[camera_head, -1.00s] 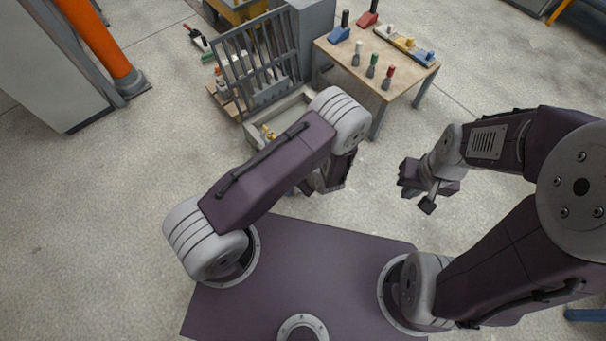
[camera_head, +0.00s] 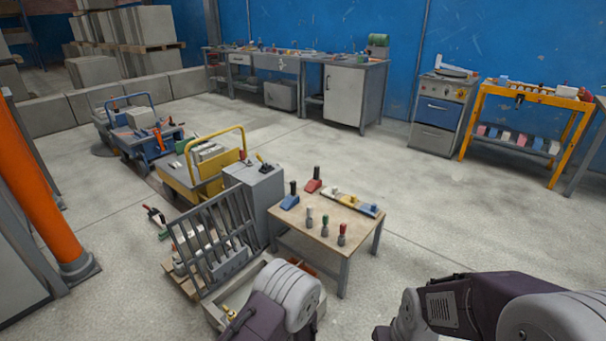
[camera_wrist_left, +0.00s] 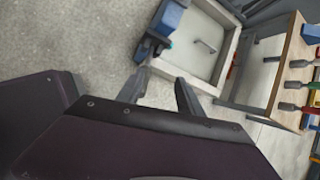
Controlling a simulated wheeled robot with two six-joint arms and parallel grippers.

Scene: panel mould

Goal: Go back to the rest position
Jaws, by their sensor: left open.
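My left gripper (camera_wrist_left: 160,92) shows in the left wrist view with its two fingers apart and nothing between them. Beyond the fingers lies a pale shallow mould (camera_wrist_left: 195,50) with a small handle-like piece in it. In the head view my left arm's elbow is at the bottom middle, and the left gripper is hidden below the picture edge. My right arm comes in at the bottom right; its gripper is not in view. The mould's pale frame (camera_head: 216,316) shows partly behind my left arm.
A small wooden table (camera_head: 320,238) with coloured tools stands ahead. A grey rack (camera_head: 217,240) and grey cabinet (camera_head: 258,195) are left of it. An orange post (camera_head: 45,200) stands at far left. Yellow cart (camera_head: 200,175) is behind. Open floor lies right of the table.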

